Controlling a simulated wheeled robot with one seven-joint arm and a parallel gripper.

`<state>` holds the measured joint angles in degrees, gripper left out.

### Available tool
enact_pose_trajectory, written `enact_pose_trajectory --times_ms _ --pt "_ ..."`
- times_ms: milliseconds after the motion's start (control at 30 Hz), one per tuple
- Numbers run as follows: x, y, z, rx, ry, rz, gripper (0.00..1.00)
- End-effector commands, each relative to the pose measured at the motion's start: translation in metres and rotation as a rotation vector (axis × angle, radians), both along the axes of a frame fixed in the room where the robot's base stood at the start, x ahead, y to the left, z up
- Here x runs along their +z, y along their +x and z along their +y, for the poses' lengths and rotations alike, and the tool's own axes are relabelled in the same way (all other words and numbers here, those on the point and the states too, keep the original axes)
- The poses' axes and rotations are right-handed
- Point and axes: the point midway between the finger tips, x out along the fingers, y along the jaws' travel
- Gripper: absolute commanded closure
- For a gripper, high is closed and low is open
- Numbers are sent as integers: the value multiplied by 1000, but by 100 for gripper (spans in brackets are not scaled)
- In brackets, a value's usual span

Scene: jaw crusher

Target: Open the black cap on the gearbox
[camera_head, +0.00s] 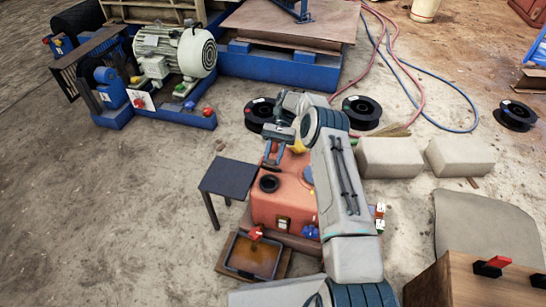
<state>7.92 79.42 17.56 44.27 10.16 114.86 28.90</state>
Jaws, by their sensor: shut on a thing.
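The orange-red gearbox (262,209) stands on the floor near the picture's middle. A dark round fitting (269,184) shows on its top; I cannot tell whether it is an open neck or a closed one. My gripper (272,163) points down over the far part of the gearbox top, just above the fitting in the picture. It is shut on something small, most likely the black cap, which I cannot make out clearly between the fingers. My arm hides the gearbox's right side.
A small dark table (228,178) stands left of the gearbox. A tray of brown liquid (252,257) lies in front of it. Black spools (361,112), pale blocks (390,157) and hoses lie behind and to the right. A motor (175,50) stands at back left. The left floor is clear.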

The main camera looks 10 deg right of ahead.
Motion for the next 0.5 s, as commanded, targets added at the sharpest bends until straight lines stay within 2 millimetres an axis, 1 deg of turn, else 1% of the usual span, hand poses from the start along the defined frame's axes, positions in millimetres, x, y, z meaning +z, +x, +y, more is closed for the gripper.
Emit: enact_pose_trajectory --times_ms 133,167,200,233,500 --pt "0 0 2 0 2 -2 100" --pt "0 0 2 0 2 -2 70" --pt "0 0 1 0 1 -1 59" --pt "0 0 1 0 1 -1 51" --pt "0 0 -1 -2 0 -1 51"
